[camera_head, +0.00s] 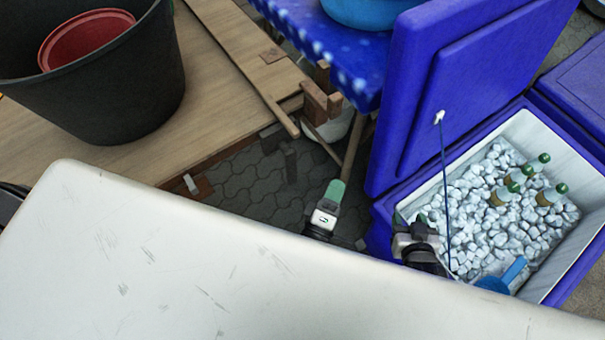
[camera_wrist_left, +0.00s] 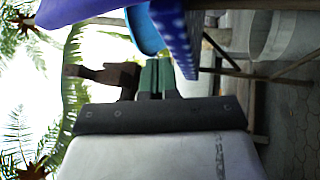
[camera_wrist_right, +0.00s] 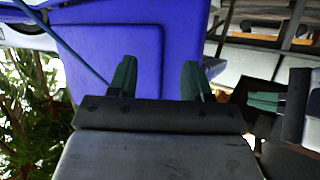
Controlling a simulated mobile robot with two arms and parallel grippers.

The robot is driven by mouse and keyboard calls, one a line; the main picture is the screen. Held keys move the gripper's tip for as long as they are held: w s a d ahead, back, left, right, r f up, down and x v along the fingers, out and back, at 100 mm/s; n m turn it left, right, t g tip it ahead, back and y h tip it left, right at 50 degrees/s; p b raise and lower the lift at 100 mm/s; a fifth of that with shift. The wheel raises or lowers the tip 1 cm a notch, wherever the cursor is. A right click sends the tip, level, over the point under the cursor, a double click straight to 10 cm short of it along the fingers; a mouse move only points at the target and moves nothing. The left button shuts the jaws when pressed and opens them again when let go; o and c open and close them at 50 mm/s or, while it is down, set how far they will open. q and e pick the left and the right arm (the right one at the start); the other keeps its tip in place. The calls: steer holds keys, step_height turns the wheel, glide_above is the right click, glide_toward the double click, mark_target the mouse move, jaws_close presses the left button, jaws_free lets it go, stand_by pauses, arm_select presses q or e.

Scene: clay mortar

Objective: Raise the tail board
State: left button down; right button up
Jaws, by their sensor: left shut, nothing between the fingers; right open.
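A wooden deck (camera_head: 225,75) lies at the left in the head view, with a plank (camera_head: 262,75) along its right side and small wooden blocks (camera_head: 320,103) at that plank's end. I cannot tell for sure which part is the tail board. My left gripper (camera_head: 336,188) is shut and empty above the paving, below the blocks in the picture. In the left wrist view its green fingers (camera_wrist_left: 157,75) are together, beside a brown wooden piece (camera_wrist_left: 110,76). My right gripper (camera_head: 411,217) is open and empty beside the blue cooler; its parted fingers show in the right wrist view (camera_wrist_right: 158,78).
A black tub (camera_head: 130,95) with a red bowl (camera_head: 85,40) stands on the deck. A dotted blue table cover (camera_head: 310,35) bears a blue basin (camera_head: 360,10). The open cooler (camera_head: 565,150) holds ice and bottles, its lid (camera_head: 415,100) upright.

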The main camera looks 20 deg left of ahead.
arm_select(q)
steer(key=s+a+r+n+g+y+b, duration=0.25)
steer(key=n+y+b, duration=0.35)
steer(key=n+y, duration=0.8)
steer(key=s+a+r+n+g+y+b, duration=0.1)
steer(key=s+r+n+g+y+b, duration=0.15)
steer(key=n+y+b, duration=1)
steer(key=w+a+r+n+h+p, duration=0.2)
steer(key=w+a+r+n+p, duration=0.2)
steer(key=r+p, duration=0.3)
steer(key=shift+w+a+r+n+h, duration=0.35)
steer(key=shift+w+a+r, duration=0.1)
steer(key=shift+a, duration=0.05)
arm_select(e)
step_height(320, 180, up, 11)
steer(key=s+t+y, duration=0.1)
steer(key=t, duration=0.3)
steer(key=shift+r, duration=0.1)
